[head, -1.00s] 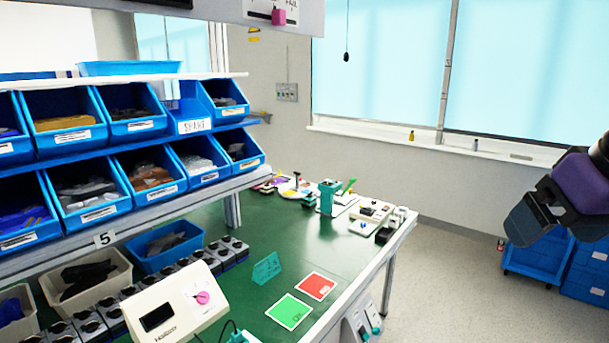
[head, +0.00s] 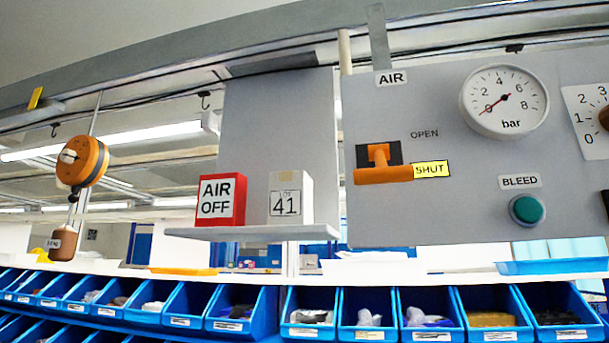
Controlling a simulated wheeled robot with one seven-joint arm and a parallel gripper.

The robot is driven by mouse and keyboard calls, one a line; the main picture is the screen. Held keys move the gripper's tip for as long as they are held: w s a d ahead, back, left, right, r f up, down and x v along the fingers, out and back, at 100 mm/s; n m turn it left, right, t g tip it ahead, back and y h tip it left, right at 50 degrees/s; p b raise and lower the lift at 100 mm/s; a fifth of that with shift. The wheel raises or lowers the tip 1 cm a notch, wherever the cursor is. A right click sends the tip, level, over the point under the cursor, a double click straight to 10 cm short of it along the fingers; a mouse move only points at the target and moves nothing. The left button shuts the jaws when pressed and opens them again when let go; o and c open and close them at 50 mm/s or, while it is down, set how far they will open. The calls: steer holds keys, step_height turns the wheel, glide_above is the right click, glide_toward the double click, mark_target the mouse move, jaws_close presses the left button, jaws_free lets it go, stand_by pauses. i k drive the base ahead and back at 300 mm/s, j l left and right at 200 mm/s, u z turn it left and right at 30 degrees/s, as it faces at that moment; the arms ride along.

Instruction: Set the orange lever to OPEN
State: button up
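In the head view now, the orange lever (head: 384,174) is on a grey panel (head: 440,210) at upper right, under a sign reading AIR. Its handle lies level, pointing right at the yellow SHUT label (head: 431,170). The OPEN label (head: 424,133) is printed above that, up and right of the lever. A dark square plate is behind the lever's pivot. My gripper is not in this view.
A gauge (head: 504,101) marked bar and a green BLEED button (head: 527,209) share the panel. A shelf (head: 250,233) holds a red AIR OFF block (head: 221,200) and a LOT 41 box (head: 291,197). Blue bins line the bottom.

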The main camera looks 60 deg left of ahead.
mark_target(383, 173)
steer(key=u, duration=1.7)
